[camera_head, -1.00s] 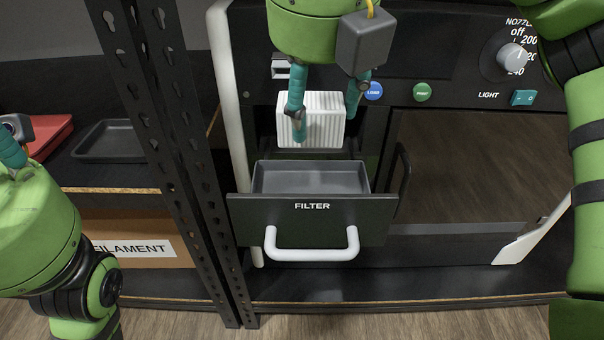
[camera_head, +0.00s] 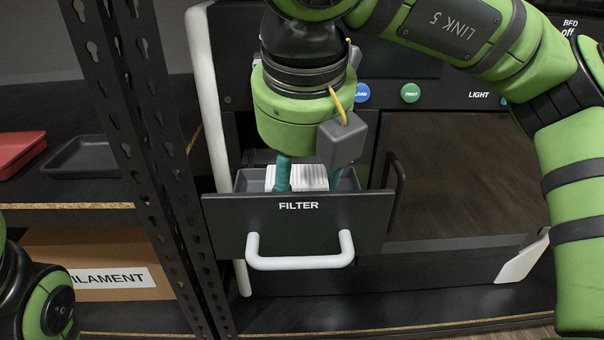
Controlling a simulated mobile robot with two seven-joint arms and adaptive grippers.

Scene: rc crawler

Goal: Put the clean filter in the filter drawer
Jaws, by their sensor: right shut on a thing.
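The clean filter (camera_head: 308,178) is a white ribbed block. It sits low in the open filter drawer (camera_head: 298,235), behind the black front panel marked FILTER with a white handle. The panel hides its lower part, so I cannot tell whether it touches the drawer floor. My right gripper (camera_head: 307,182) reaches down from above, its teal fingers on either side of the filter and shut on it. The fingertips are hidden behind the drawer front. Of my left arm only a part shows at the lower left edge; its gripper is out of view.
A black perforated post (camera_head: 150,150) stands left of the drawer. Left of it, a shelf holds a grey tray (camera_head: 85,158), a red tray (camera_head: 18,150) and, below, a FILAMENT box (camera_head: 100,260). The machine's dark window (camera_head: 460,175) lies to the right.

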